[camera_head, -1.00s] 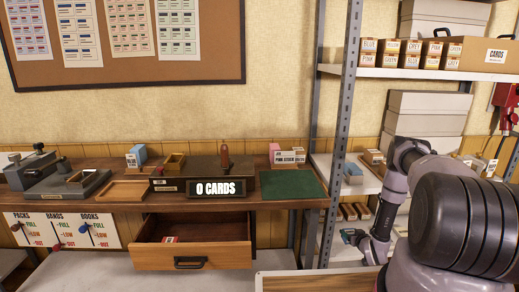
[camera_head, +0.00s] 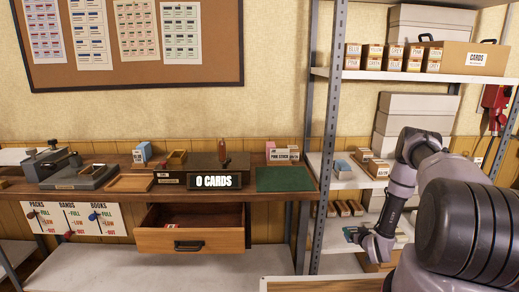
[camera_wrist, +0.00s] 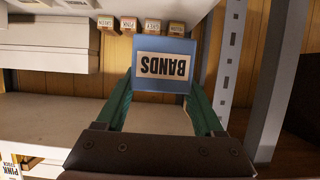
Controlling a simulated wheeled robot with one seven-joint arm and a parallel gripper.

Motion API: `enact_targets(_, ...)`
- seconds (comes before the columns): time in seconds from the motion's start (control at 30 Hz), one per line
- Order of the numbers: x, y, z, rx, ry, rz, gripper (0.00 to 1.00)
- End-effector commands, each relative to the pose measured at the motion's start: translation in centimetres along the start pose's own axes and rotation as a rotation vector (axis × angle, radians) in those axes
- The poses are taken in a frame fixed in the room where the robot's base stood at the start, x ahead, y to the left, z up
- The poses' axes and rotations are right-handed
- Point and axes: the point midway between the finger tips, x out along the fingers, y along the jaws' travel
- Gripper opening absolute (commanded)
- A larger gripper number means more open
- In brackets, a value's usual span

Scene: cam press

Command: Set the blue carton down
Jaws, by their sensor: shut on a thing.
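The blue carton (camera_wrist: 163,66) shows in the wrist view with a pale label reading BANDS upside down. It sits between the green fingertips of my gripper (camera_wrist: 160,92), which is shut on it. In the head view my gripper (camera_head: 353,235) hangs in front of the lower part of the metal shelf rack, beside its upright post. The carton itself cannot be made out clearly there. Whether it touches any surface cannot be told.
Several small card boxes (camera_head: 346,208) stand on a lower shelf behind my gripper. A rack post (camera_head: 328,150) stands close by.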

Motion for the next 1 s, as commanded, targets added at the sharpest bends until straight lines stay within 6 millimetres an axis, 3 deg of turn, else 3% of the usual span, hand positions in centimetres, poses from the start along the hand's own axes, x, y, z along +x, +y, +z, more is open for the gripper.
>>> enact_targets(0.27, -2.5, -2.4, -5.6, 0.003, 0.002, 0.004, 0.11)
enact_targets(0.37, -3.9, -3.7, -8.5, 0.004, 0.002, 0.006, 0.11)
enact_targets(0.7, -9.9, -9.7, -21.6, 0.003, 0.006, 0.016, 0.11)
enact_targets(1.0, -13.6, -13.1, -29.4, 0.008, 0.005, 0.026, 0.11)
